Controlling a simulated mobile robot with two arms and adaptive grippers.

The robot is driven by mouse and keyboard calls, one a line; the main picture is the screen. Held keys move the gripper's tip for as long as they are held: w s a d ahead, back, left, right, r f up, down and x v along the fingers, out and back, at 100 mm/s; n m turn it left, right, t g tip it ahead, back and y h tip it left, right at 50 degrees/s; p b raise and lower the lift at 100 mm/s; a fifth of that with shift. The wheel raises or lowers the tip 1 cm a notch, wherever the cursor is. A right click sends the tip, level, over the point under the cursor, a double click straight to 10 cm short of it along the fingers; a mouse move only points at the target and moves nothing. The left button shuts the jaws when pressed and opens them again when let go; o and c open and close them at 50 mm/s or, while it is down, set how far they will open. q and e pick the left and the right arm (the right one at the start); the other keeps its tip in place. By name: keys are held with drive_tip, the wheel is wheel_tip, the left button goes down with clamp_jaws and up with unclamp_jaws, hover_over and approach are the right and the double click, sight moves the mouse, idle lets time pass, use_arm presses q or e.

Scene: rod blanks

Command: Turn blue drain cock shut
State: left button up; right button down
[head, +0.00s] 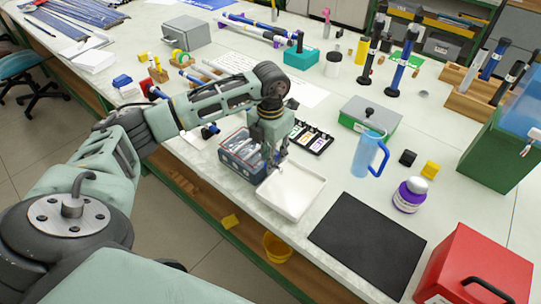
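A translucent blue tank (524,104) stands on a green base at the right edge, partly cut off by the frame. A small pale tap (530,142) sticks out at the front of it; it may be the drain cock. Its handle's turn position is too small to tell. My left gripper (273,157) points down over the bench, between a bin of clear bags (240,163) and a white tray (290,191), far left of the tap. Its fingers are small and partly hidden against the bin, so I cannot tell their opening. My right gripper is not in view.
A blue jug (369,154), a purple-labelled bottle (410,194), black and yellow blocks and a green-grey box (369,119) stand between my gripper and the tank. A black mat (368,243) and a red case (477,267) lie at the front. A wooden rack (470,103) stands behind.

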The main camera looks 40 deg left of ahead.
use_arm(q)
drive_tip(key=shift+o, duration=0.2)
idle(0.3)
drive_tip(key=shift+d+n+p, duration=0.15)
drive_tip(key=shift+n+p, duration=0.15)
drive_tip(key=shift+p, duration=0.15)
drive_tip(key=n+p, duration=0.2)
drive_tip(key=n, duration=0.1)
drive_tip(key=r+n+p, duration=0.1)
drive_tip(key=n, duration=0.1)
drive_tip(key=shift+w+d, duration=0.15)
drive_tip(key=shift+d, duration=0.15)
wheel_tip(320, 180, up, 7)
drive_tip(key=b, duration=0.2)
drive_tip(key=s+d+r+t+h, duration=0.1)
drive_tip(key=d+h, duration=1)
drive_tip(key=d, duration=1.6)
drive_tip(key=shift+s+d+r+t, duration=0.3)
drive_tip(key=shift+d+r, duration=0.1)
drive_tip(key=shift+r, duration=0.2)
